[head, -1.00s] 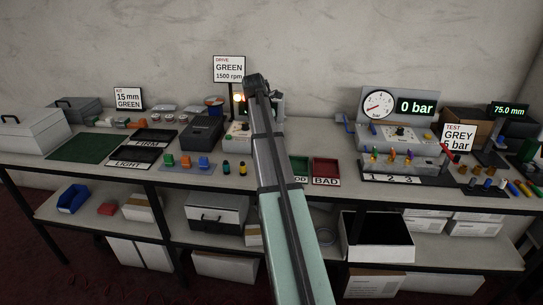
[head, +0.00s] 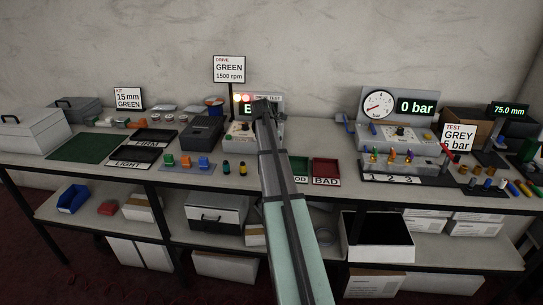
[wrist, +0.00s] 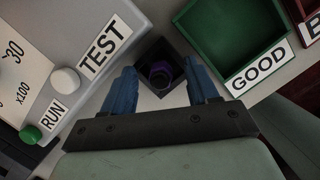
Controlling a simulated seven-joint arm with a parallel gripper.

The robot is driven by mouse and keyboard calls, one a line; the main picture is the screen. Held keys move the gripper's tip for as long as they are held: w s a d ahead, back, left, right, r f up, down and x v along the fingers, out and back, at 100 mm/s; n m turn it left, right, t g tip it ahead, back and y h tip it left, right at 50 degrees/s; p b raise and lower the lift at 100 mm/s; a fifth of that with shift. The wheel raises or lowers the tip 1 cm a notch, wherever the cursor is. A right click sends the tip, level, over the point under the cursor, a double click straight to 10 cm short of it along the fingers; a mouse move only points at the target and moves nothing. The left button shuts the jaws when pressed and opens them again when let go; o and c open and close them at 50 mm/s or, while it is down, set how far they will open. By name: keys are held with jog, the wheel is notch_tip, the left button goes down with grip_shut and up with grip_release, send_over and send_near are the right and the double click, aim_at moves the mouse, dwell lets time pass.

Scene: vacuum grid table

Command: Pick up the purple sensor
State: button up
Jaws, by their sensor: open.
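The purple sensor (wrist: 160,74) shows in the wrist view as a dark round part with a purple ring, in a square black holder (wrist: 153,59). My gripper (wrist: 163,80) is open, with one blue finger to the left and one to the right of the sensor in that view. I cannot tell how far above it the fingertips are. In the head view my arm hides the sensor and the gripper's fingers.
A grey test unit (wrist: 60,45) with TEST and RUN labels stands to the left of the holder. A green GOOD tray (wrist: 225,40) is close on the right, with the red BAD tray (head: 326,168) beyond it. A lit display (head: 249,108) stands behind my arm.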

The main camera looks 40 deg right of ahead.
jog(key=shift+d+f, duration=0.1)
jog(key=shift+f, duration=0.2)
jog(key=shift+c, duration=0.4)
grip_shut()
